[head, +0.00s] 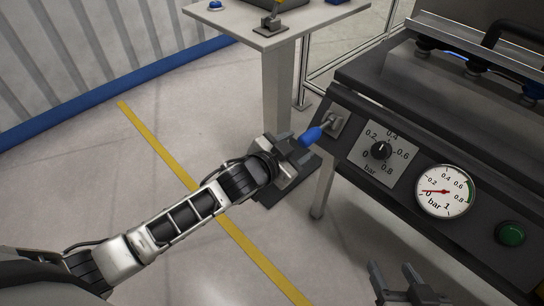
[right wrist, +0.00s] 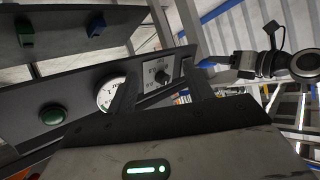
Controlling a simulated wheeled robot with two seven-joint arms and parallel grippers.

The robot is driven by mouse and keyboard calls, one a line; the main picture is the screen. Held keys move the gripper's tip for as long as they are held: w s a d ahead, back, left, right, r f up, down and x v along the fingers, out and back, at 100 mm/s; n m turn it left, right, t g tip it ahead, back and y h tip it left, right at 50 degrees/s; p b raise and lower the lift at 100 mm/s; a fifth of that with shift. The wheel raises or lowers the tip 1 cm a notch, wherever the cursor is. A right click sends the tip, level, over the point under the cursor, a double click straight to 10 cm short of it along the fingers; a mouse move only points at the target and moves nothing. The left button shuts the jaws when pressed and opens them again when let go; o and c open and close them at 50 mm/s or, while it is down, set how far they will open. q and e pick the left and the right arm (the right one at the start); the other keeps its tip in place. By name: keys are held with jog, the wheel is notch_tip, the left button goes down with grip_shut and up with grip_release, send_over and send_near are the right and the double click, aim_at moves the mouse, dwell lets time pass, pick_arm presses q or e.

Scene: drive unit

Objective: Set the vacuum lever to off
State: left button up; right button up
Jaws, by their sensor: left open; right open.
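The vacuum lever has a blue handle (head: 311,136) on a metal mount (head: 334,122) at the left end of the dark control panel (head: 352,122). The handle points left and down, out from the panel. My left gripper (head: 296,146) is open at the handle's tip, its fingers on either side of it; I cannot tell whether they touch. The blue handle (right wrist: 206,64) and my left gripper (right wrist: 243,62) also show in the right wrist view. My right gripper (head: 393,270) is open and empty, low in front of the panel. Its fingers also show in the right wrist view (right wrist: 160,90).
Right of the lever are a black knob (head: 381,150) on a scale, a round gauge (head: 444,191) with its needle near zero, and a green button (head: 510,234). A pedestal table (head: 277,40) stands behind. The floor (head: 110,190) on the left is clear.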

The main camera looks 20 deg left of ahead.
pick_arm(q)
jog(key=p+v, duration=0.1)
jog(key=v, duration=1)
pick_arm(e)
jog(key=shift+w+r, duration=0.1)
jog(key=shift+r, duration=0.1)
pick_arm(q)
jog(key=s+f+n+g+y+p, duration=0.1)
jog(key=s+n+p, duration=0.5)
jog(key=s, duration=0.6)
jog(key=shift+d+f+g+y, duration=0.4)
jog(key=shift+f+g, duration=0.15)
jog(key=shift+g, duration=0.45)
pick_arm(e)
jog(key=shift+d+r+g+h, duration=0.15)
jog(key=shift+d+r+g, duration=0.1)
jog(key=shift+r, duration=0.3)
jog(key=shift+d+r+g+h, duration=0.15)
jog(key=shift+r+g, duration=0.1)
jog(key=shift+r, duration=0.3)
